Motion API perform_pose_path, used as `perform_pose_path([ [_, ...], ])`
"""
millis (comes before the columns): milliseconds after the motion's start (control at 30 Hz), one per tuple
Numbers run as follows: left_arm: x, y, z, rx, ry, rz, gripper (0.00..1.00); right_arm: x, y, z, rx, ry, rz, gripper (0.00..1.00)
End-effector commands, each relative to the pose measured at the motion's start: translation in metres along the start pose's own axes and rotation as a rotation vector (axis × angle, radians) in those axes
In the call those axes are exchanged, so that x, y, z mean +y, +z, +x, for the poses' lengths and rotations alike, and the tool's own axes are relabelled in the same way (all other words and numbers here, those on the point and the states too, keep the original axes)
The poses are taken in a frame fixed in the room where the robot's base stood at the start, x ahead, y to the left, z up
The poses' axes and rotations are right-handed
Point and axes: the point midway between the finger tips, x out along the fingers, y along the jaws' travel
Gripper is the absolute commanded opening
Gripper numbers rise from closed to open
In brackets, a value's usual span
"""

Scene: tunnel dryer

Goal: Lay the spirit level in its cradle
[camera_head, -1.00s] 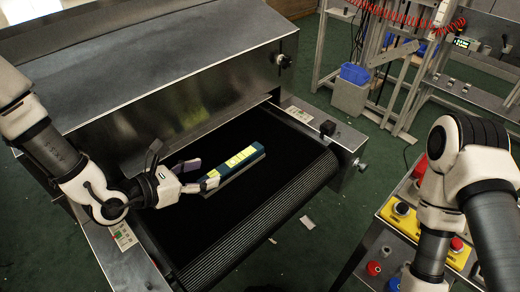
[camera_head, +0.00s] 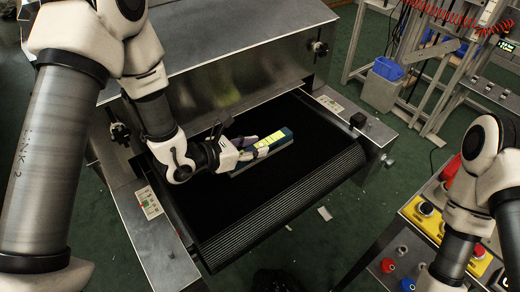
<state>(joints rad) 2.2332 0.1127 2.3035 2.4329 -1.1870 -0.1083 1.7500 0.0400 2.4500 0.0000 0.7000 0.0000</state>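The spirit level (camera_head: 272,142) is a blue-teal bar with a yellow-green label. It lies on the black belt of the dryer, slanting up to the right. My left gripper (camera_head: 250,148) is low over the belt at the level's left end, with its fingers at that end and partly covering it. Whether the fingers press on the level cannot be told. A thin grey edge shows along the level's near side, but I cannot make out a cradle for certain. My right arm is at the right edge, and its gripper is out of view.
The dryer's metal hood (camera_head: 235,65) rises behind the belt (camera_head: 225,205). Metal side rails with a black knob (camera_head: 357,120) flank it. A yellow control panel (camera_head: 428,215) with buttons stands at right. The belt in front of the level is clear.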

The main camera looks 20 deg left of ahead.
Motion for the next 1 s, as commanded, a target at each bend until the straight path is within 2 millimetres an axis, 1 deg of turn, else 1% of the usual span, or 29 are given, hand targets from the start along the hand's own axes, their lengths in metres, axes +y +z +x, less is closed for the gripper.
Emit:
perform_pose_path([
  [33, 0.0, 0.0, 0.0, 0.0, 0.001, 0.0, 0.06, 0.0, 0.0, 0.0, 0.0, 0.0, 0.0, 0.38],
  [67, 0.0, 0.0, 0.0, 0.0, 0.001, 0.0, 0.0, 0.0, 0.0, 0.0, 0.0, 0.0, 0.0, 0.38],
  [467, 0.001, 0.003, -0.001, -0.002, 0.001, 0.001, 0.0, 0.0, 0.0, 0.0, 0.0, 0.0, 0.0, 0.38],
  [667, 0.001, 0.017, -0.007, -0.004, 0.001, 0.002, 0.0, 0.0, 0.0, 0.0, 0.0, 0.0, 0.0, 0.38],
  [800, 0.001, 0.034, -0.014, -0.006, 0.002, 0.004, 0.0, 0.0, 0.0, 0.0, 0.0, 0.0, 0.0, 0.38],
  [833, -0.002, 0.034, -0.015, -0.002, 0.0, 0.002, 0.0, 0.0, 0.0, 0.002, 0.0, 0.0, 0.0, 0.38],
  [1000, -0.029, 0.027, -0.032, 0.002, -0.002, 0.001, 0.0, 0.0, 0.0, 0.007, 0.0, 0.0, 0.0, 0.38],
])
